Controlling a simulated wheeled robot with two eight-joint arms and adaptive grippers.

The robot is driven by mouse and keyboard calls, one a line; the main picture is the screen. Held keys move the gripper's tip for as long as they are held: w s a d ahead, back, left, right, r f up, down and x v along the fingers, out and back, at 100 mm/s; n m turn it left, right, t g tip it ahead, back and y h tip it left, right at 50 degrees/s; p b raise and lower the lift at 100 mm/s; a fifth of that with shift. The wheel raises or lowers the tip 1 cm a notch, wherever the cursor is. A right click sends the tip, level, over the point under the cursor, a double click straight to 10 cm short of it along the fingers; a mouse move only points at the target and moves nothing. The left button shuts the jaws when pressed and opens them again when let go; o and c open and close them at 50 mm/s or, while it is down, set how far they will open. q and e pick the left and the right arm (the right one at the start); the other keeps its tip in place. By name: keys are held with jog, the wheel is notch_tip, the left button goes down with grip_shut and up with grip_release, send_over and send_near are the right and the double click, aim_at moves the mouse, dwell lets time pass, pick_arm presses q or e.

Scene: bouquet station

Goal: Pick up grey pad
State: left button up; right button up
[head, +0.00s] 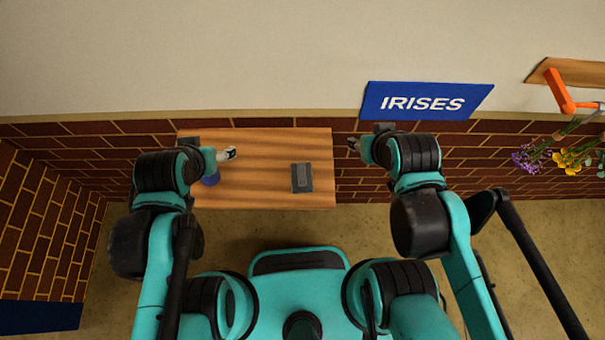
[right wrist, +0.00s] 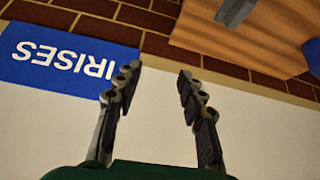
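The grey pad (head: 302,177) is a dark grey rectangle with a lighter strip in its middle. It lies flat near the right end of the wooden table (head: 262,140). My left gripper (head: 230,153) is over the table, left of the pad and apart from it; its finger gap is too small to judge. My right gripper (head: 353,146) is just beyond the table's right edge, up and right of the pad. In the right wrist view the right gripper (right wrist: 160,80) is open and empty. A dark grey piece at that view's top edge (right wrist: 236,10) appears to be the pad, partly cut off.
A blue object (head: 211,179) sits on the table, partly hidden by my left arm. A blue IRISES sign (head: 425,101) is at the wall behind. An orange-handled item (head: 558,90) and flowers (head: 570,162) are at far right. The table around the pad is clear.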

jog(key=o, duration=0.9)
jog(key=shift+w+a, duration=0.1)
jog(key=shift+a, duration=0.05)
jog(key=shift+c, duration=0.2)
jog(key=shift+o, duration=0.8)
jog(key=w+a+f+n+g, duration=0.2)
jog(key=a+f+n+g, duration=0.1)
jog(key=a+n, duration=0.3)
jog(key=shift+w+f+n+y, duration=0.3)
jog(key=shift+f+n, duration=0.05)
jog(key=shift+n, duration=0.65)
jog(key=n+g, duration=0.4)
jog(key=n, duration=0.5)
send_over(302, 172)
jog(key=f, duration=0.7)
jog(key=shift+w+d+f, duration=0.15)
jog(key=shift+d+f, duration=0.1)
jog(key=shift+d, duration=0.1)
jog(key=shift+a+f+n, duration=0.15)
jog(key=shift+f+n, duration=0.15)
jog(key=shift+n, duration=0.1)
jog(key=shift+a+f, duration=0.1)
jog(key=shift+f, duration=0.25)
notch_tip(302, 172, down, 7)
jog(key=b, duration=0.4)
jog(key=shift+a+f, duration=0.15)
